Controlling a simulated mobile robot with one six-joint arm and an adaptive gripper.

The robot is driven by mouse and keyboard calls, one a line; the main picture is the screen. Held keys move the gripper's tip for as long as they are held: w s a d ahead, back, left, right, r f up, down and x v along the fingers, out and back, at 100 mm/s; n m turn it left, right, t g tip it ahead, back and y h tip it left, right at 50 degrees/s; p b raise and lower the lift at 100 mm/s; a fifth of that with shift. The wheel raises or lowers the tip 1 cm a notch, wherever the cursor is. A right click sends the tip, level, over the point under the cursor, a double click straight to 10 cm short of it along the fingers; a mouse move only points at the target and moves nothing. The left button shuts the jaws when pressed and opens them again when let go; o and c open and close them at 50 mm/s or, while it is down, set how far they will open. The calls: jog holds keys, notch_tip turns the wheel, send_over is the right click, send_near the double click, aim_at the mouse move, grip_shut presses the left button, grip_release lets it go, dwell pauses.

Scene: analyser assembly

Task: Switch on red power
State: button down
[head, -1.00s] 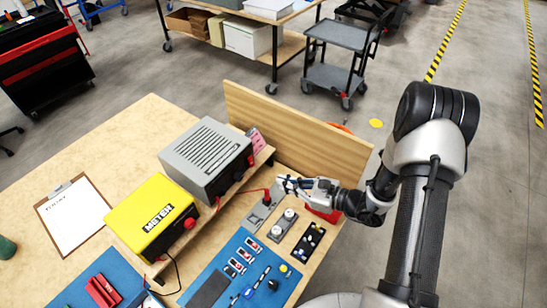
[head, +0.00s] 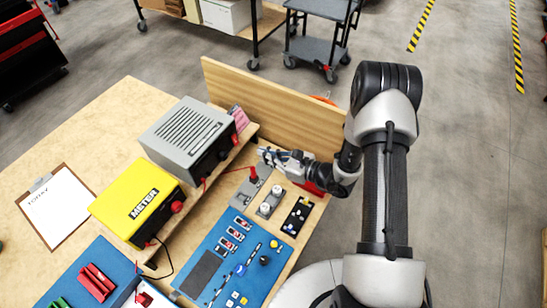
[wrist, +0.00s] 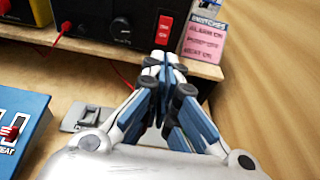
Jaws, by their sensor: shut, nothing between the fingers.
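The grey box (head: 187,137) stands on a wooden shelf. In the wrist view its dark front (wrist: 105,20) has a black knob (wrist: 121,27) and a red switch (wrist: 164,32) with white marks. The red switch shows small at the box's right end in the head view (head: 234,138). My gripper (head: 263,153) is shut and empty, to the right of the box and above the bench. In the wrist view my closed fingertips (wrist: 160,60) lie just below the red switch in the picture. I cannot tell whether they touch the box.
A pink label card (wrist: 204,40) stands right of the switch. A wooden wall (head: 270,107) runs behind my gripper. A red lead (head: 222,173) runs to a red plug (head: 253,175) on a grey plate. The yellow meter (head: 137,203) stands left of the grey box.

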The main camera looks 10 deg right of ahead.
aim_at(235, 140)
jog(key=b+x, duration=0.1)
jog(key=x, duration=0.7)
jog(key=shift+w+a, duration=0.2)
jog(key=shift+f+b, duration=0.15)
jog(key=shift+b, duration=0.2)
